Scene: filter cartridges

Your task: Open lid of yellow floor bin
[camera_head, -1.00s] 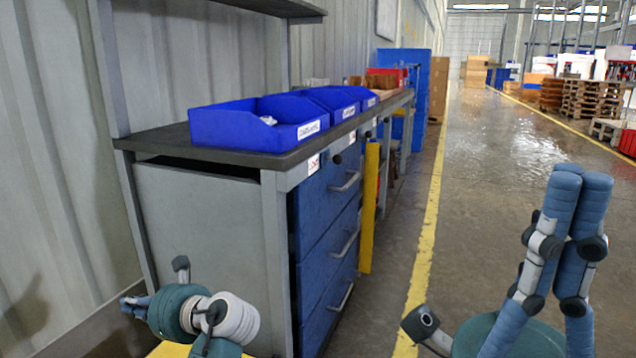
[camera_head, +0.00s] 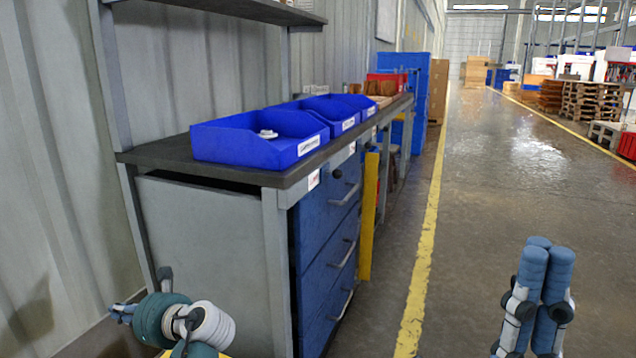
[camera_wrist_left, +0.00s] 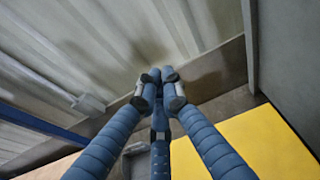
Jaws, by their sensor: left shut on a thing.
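A flat yellow surface (camera_wrist_left: 245,145), apparently the floor bin's top, lies at the lower right of the left wrist view. Only a yellow sliver of it shows at the bottom edge of the head view. My left gripper (camera_wrist_left: 160,76) has its blue fingers drawn together beside the yellow surface, near the wall base. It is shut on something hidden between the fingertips. In the head view it shows at the lower left (camera_head: 122,312), partly hidden by my wrist. My right gripper (camera_head: 546,250) points up at the lower right, its fingers together and nothing seen in them.
A grey workbench (camera_head: 215,245) with blue drawers (camera_head: 330,235) stands right of my left gripper. Blue bins (camera_head: 245,150) sit on its top. The corrugated wall (camera_head: 60,190) is close on the left. The floor (camera_head: 480,210) on the right is clear.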

